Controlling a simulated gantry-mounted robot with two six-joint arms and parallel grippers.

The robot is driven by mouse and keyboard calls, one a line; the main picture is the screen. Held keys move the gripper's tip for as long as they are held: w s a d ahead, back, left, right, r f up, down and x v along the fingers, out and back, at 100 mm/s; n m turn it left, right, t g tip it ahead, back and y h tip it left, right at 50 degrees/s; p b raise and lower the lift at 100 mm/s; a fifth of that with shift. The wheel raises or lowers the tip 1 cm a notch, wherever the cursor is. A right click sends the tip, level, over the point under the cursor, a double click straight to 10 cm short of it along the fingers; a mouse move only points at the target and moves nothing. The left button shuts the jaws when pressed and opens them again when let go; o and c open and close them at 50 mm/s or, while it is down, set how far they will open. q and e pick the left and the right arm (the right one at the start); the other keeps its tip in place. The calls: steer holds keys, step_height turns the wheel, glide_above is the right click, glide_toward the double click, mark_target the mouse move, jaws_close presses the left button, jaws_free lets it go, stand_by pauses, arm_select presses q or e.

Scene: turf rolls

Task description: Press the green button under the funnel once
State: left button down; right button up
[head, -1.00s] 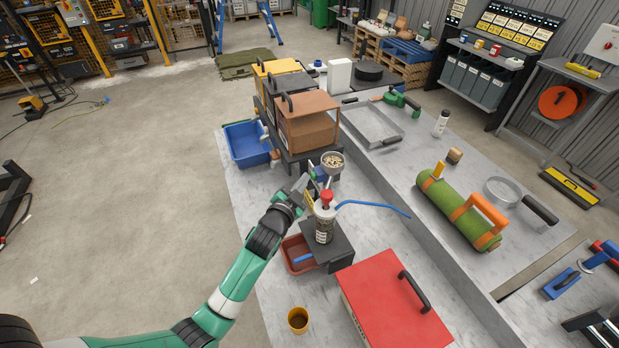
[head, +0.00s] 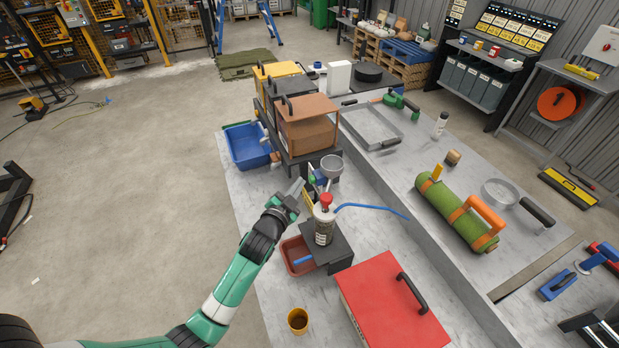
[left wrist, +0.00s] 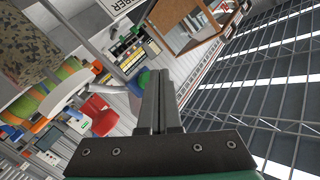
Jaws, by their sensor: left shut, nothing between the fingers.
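The grey funnel (head: 331,165) stands at the front of the row of boxes on the bench, and its bowl looks empty. A small green part (head: 312,179), likely the button, shows below and left of it beside a blue part; it is partly hidden and too small to be sure. My left gripper (head: 298,186) is shut and empty, just left of this part and apart from it as far as I can tell. Its closed fingers also show in the left wrist view (left wrist: 159,100). My right gripper is not in view.
A bottle with a red cap (head: 325,218) stands on a black block close to the right of my left gripper. A blue tray (head: 247,147), a red-brown bin (head: 297,257), a yellow cup (head: 298,320) and a red case (head: 390,305) are around it.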

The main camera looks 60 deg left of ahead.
arm_select(q)
steer(key=shift+s, duration=0.1)
steer(key=s+p, duration=0.3)
steer(key=s+a+p, duration=0.1)
steer(key=s, duration=0.1)
stand_by(0.5)
steer(key=shift+d, duration=0.1)
